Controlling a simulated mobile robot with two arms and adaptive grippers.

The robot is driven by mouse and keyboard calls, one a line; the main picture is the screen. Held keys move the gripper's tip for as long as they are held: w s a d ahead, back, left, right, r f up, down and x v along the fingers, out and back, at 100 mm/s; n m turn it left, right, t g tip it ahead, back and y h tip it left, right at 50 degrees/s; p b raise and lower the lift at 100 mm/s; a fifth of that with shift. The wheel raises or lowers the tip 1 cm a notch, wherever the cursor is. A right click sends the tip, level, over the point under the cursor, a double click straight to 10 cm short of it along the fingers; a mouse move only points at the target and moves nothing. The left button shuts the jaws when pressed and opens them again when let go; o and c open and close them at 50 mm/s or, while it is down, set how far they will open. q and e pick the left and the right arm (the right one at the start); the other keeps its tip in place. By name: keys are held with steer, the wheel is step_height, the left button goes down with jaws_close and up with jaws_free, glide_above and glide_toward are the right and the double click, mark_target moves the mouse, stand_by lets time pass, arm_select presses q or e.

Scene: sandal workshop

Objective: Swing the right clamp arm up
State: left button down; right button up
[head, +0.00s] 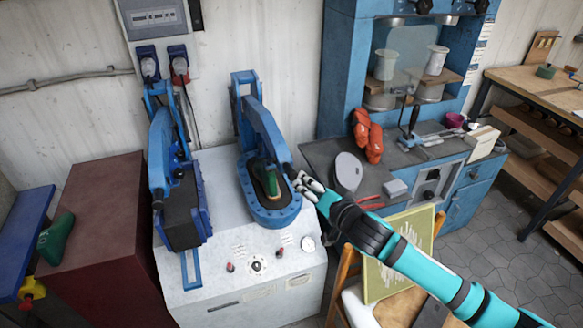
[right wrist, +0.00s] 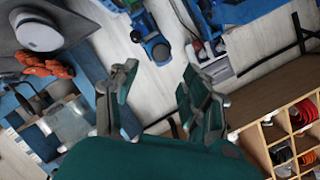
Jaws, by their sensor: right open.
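The right clamp arm (head: 264,128) is a blue curved bar. It runs from its blue post at the back of the white machine down towards the front, over a green shoe form (head: 266,176) in an oval blue base (head: 273,216). My right gripper (head: 304,186) is just right of the arm's front end, close to it; I cannot tell whether they touch. In the right wrist view its two fingers are spread, with nothing between them (right wrist: 158,72). A blue part of the machine shows beyond the fingers. My left gripper is not in view.
A left clamp (head: 159,150) stands beside it on the white machine (head: 222,270). A grey worktop (head: 318,150) with orange forms (head: 369,137) and a grey paddle (head: 348,171) lies to the right. A wooden chair (head: 344,275) stands below my right arm.

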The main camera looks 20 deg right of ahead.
mark_target(295, 176)
steer(key=p+x, duration=0.2)
steer(key=x, duration=0.8)
steer(key=shift+w, duration=0.2)
steer(key=shift+c, duration=0.3)
jaws_close()
